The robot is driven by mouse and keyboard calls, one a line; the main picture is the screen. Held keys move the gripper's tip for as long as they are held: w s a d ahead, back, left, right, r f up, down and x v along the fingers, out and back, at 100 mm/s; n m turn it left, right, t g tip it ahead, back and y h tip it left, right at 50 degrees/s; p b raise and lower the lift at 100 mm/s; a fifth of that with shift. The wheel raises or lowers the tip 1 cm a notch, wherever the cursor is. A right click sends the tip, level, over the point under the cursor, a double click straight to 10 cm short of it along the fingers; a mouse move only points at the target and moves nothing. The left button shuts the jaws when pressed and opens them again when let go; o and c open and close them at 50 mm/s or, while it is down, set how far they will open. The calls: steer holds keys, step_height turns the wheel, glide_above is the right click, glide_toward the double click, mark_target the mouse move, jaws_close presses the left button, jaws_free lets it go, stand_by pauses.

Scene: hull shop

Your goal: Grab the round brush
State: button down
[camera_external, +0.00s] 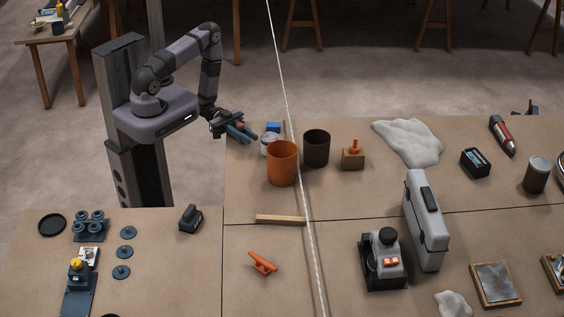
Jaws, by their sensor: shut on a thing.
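My gripper (238,130) is at the back left corner of the main table, pointing down and to the right. It is shut on a small elongated blue thing (243,133). This thing is partly hidden by the jaws and too small to tell for sure whether it is the round brush. No other thing in view shows clearly as a round brush.
Close to the right of my gripper are a pale can (268,141), a blue block (273,127), an orange pot (282,164) and a dark brown pot (316,148). A white line (296,165) crosses the scene.

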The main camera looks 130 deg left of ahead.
steer(key=shift+r, duration=0.2)
step_height(320, 180, up, 10)
steer(key=shift+f, duration=0.2)
stand_by(0.4)
steer(key=shift+a, duration=0.15)
